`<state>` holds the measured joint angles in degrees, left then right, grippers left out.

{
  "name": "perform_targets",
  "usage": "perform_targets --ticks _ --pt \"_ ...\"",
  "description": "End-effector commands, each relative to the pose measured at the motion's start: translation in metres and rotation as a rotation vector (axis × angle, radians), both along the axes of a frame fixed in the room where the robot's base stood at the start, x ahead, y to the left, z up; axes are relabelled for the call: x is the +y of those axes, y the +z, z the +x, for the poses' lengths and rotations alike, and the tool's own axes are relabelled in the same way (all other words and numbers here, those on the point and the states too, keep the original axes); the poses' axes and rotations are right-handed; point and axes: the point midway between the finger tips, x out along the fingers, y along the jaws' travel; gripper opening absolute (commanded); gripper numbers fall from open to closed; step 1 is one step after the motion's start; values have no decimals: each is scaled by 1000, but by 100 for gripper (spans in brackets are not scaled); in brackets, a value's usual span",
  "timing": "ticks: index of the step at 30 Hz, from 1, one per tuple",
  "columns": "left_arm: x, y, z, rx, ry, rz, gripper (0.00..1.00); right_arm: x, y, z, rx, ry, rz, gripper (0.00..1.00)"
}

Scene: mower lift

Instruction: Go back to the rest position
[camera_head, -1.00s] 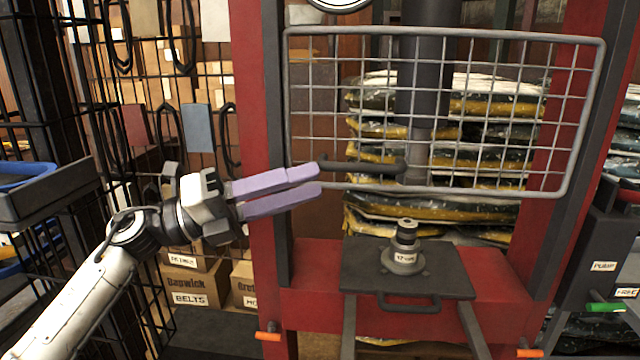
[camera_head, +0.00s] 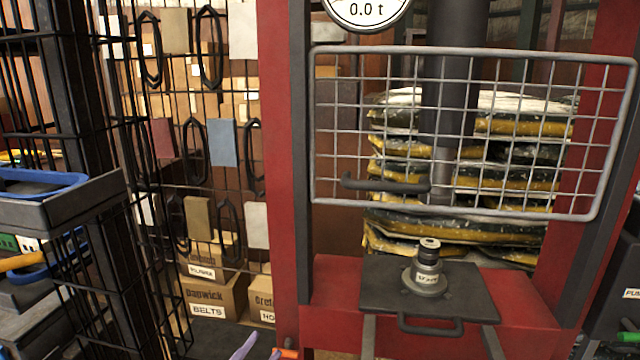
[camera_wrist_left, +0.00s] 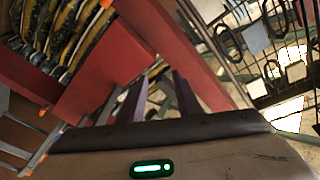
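My left gripper (camera_head: 258,350) barely shows at the bottom edge of the head view, only its purple fingertips. In the left wrist view its two fingers (camera_wrist_left: 158,98) stand apart with nothing visible between them, so it is open and empty. It is low, near the left post of the red press (camera_head: 277,180). My right gripper is in neither view.
The press has a wire guard (camera_head: 460,212) with a dark handle (camera_head: 385,185), a gauge (camera_head: 366,12) reading 0.0 t, and a stepped metal part (camera_head: 427,272) on its dark plate (camera_head: 385,300). A black rack with a tray (camera_head: 75,205) stands left.

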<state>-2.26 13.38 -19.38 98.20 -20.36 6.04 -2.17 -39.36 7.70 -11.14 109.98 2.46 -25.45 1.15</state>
Motion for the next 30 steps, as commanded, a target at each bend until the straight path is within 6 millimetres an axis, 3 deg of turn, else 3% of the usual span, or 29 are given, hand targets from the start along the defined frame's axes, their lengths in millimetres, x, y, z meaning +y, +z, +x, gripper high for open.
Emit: perform_targets --ticks 1,6,9,12,15,18,30 --pt "10 -37 -20 127 43 -52 31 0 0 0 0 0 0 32" --pt "37 -140 -96 508 179 -189 31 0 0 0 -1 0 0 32" --pt "47 -187 -148 707 248 -255 31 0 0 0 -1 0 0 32" --pt "53 -219 -196 866 304 -304 31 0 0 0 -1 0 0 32" --pt "56 -239 -231 977 340 -335 31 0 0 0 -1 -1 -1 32" --pt "57 -248 -251 1037 360 -351 31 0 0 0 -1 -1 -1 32" --pt "57 -252 -258 1058 366 -356 31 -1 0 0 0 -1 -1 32"
